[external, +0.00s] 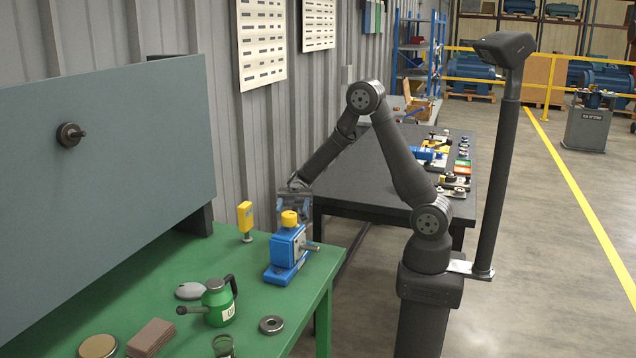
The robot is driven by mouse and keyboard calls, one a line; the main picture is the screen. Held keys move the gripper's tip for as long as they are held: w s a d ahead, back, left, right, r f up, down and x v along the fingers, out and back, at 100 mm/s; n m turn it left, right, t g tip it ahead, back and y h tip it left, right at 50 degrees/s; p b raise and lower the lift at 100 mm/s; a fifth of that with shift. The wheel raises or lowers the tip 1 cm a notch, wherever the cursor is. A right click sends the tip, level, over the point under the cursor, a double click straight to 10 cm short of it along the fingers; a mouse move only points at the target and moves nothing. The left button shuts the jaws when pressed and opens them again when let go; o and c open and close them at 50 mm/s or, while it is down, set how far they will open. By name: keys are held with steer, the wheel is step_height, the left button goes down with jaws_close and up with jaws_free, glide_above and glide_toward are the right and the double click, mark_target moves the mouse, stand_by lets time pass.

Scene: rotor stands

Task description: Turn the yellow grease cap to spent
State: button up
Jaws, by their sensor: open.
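The yellow grease cap (289,218) sits on top of a small blue rotor stand (287,248) on the green table. Any marking for spent is too small to read. My gripper (296,206) hangs at the end of my arm, pointing down just above and around the cap's level, close behind or over it. The gripper is open. Whether its fingers touch the cap cannot be told from this view. A metal shaft sticks out of the stand's right side.
The green table (260,340) also holds a yellow upright device (246,220), a green oil can (217,302), a grey mouse-shaped item (190,290), a metal ring (271,325) and brown pads (151,337). A grey panel (110,150) stands behind. A dark table (385,165) holds several parts.

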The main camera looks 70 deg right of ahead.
mark_target(288, 221)
steer(key=x, duration=0.8)
steer(key=shift+a, duration=0.15)
steer(key=c, duration=1)
